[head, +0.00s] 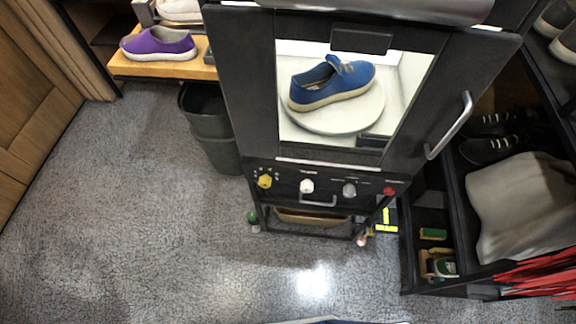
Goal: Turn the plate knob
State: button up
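A dark cleaning cabinet stands at the centre, its control panel (325,186) below the window. The panel has a yellow knob (265,181), a white knob (307,186), a grey knob (349,190) and a red button or knob (389,191). The labels are too small to read, so I cannot tell which one is the plate knob. Behind the window, a blue sneaker (332,84) rests on a round white plate (335,118). My gripper is not in view.
A door handle (451,126) sticks out at the cabinet's right. A dark bin (210,130) stands left of it. A purple shoe (159,44) sits on a wooden bench. A shelf rack (408,245) stands at right. The grey floor (150,230) in front is clear.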

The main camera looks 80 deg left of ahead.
aim_at(307, 186)
jog(key=u, duration=1.4)
jog(key=k, duration=1.55)
jog(key=u, duration=0.55)
jog(key=i, duration=0.5)
jog(key=z, duration=0.05)
